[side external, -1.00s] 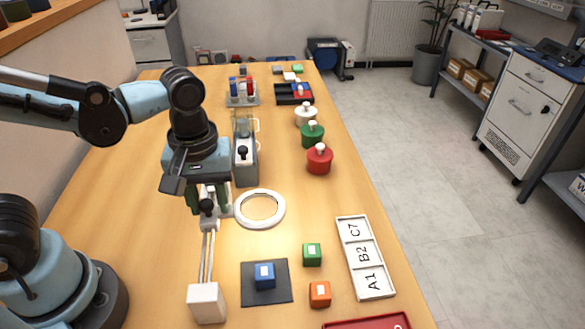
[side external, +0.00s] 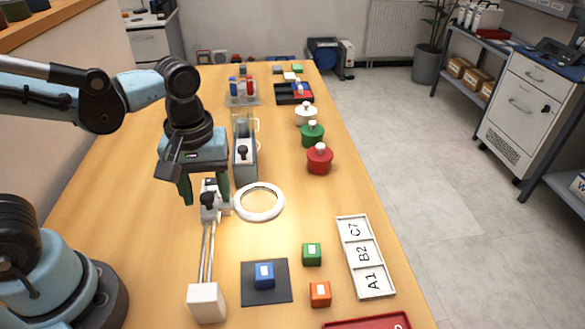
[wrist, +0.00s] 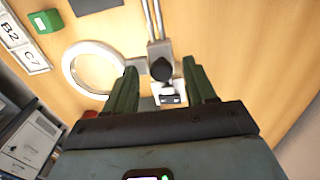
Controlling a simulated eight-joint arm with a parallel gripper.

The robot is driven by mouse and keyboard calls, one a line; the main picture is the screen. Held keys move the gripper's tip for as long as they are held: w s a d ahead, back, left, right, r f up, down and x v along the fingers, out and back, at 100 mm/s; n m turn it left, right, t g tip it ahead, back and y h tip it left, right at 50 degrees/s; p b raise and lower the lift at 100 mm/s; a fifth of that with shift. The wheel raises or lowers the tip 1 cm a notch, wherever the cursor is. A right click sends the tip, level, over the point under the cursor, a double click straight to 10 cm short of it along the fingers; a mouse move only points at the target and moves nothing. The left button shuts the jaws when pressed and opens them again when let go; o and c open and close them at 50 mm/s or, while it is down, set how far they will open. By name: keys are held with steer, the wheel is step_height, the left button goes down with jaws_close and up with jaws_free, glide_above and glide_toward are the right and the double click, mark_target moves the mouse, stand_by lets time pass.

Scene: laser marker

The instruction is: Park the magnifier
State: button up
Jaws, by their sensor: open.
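The magnifier is a white ring (side external: 259,202) on a carriage with a black knob (side external: 208,199). The carriage sits at the far end of twin rails (side external: 207,250), close to a far end block. My gripper (side external: 205,192) is above the carriage, with its green fingers apart on either side. In the wrist view the knob (wrist: 161,69) lies between and slightly ahead of the open fingertips (wrist: 162,82), with gaps showing on both sides. Whether carriage and block touch is unclear.
A white near end block (side external: 206,303) ends the rails. A blue cube (side external: 264,276) sits on a dark pad, near green (side external: 312,254) and orange (side external: 320,294) cubes. A labelled tray (side external: 366,257) is at right. A grey upright fixture (side external: 245,160) stands close behind the ring.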

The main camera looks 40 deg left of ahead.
steer(key=shift+a+r, duration=0.1)
steer(key=shift+r, duration=2.4)
steer(key=shift+w+a+f+m+t, duration=0.1)
steer(key=shift+a+f+m+t, duration=0.1)
steer(key=shift+m+t, duration=0.1)
steer(key=shift+w+a+f+m+t, duration=0.1)
steer(key=shift+w+a+m+t, duration=0.4)
steer(key=shift+a+m+t, duration=0.55)
steer(key=shift+w+a+f+m+t, duration=0.1)
steer(key=shift+w+a+m+t, duration=0.5)
steer(key=shift+m+t, duration=0.85)
steer(key=shift+w+a+f+m+t, duration=0.1)
steer(key=shift+w+a+m+t, duration=0.55)
steer(key=shift+m, duration=1.05)
steer(key=shift+s+a+r, duration=0.1)
steer(key=shift+s+a, duration=0.05)
steer(key=shift+s, duration=0.1)
steer(key=shift+c, duration=0.2)
